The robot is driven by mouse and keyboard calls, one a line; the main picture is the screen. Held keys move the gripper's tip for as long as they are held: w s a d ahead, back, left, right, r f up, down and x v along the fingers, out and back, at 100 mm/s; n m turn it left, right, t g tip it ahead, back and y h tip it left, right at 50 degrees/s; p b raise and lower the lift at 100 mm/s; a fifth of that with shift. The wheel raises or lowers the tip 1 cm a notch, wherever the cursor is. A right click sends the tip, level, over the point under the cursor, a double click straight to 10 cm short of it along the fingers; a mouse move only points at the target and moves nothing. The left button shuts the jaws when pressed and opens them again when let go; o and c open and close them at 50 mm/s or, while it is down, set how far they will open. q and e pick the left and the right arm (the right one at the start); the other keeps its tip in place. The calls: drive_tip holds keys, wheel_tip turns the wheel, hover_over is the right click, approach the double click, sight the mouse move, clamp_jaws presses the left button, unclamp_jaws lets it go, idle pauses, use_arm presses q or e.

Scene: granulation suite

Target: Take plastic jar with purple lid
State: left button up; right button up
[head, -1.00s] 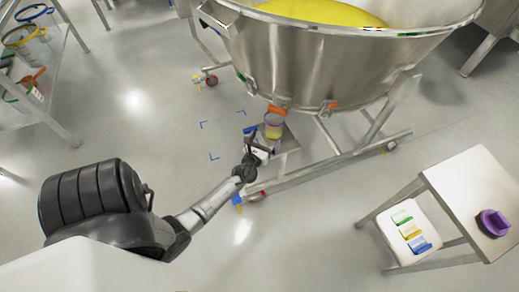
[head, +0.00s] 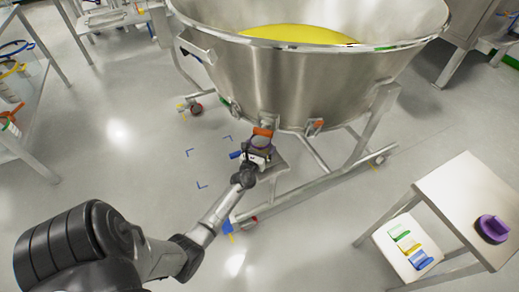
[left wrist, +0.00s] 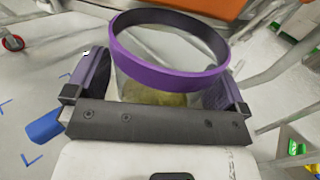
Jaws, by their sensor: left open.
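The clear plastic jar (head: 261,142) with a purple rim stands on a small metal ledge under the big steel bowl. In the left wrist view the jar's purple ring (left wrist: 170,78) is large and close, its inside dark, with yellowish content (left wrist: 155,98) below it. My left gripper (head: 256,156) is open, with one finger on each side of the jar. I cannot tell whether the fingers touch it. The gripper hides much of the jar in the head view. A separate purple lid (head: 492,228) lies on the side table at right. My right gripper is not in view.
The wheeled steel bowl (head: 300,85) holds yellow material and hangs close over the jar. An orange part (head: 262,132) sits just above it. The side table (head: 462,190) and a white shelf with coloured items (head: 408,240) stand at right. Floor at left is clear.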

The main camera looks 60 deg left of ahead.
use_arm(q)
drive_tip(key=shift+c, duration=0.2)
drive_tip(key=c, duration=0.8)
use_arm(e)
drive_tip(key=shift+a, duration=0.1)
use_arm(q)
drive_tip(key=shift+s+d, duration=0.1)
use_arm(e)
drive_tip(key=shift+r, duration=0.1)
use_arm(q)
drive_tip(key=shift+s+d, duration=0.3)
drive_tip(key=shift+s+d+p, duration=0.55)
drive_tip(key=shift+s+d, duration=0.2)
drive_tip(key=shift+d, duration=0.25)
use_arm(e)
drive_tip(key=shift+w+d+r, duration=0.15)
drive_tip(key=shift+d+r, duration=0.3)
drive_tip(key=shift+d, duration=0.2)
use_arm(q)
drive_tip(key=shift+f, duration=0.1)
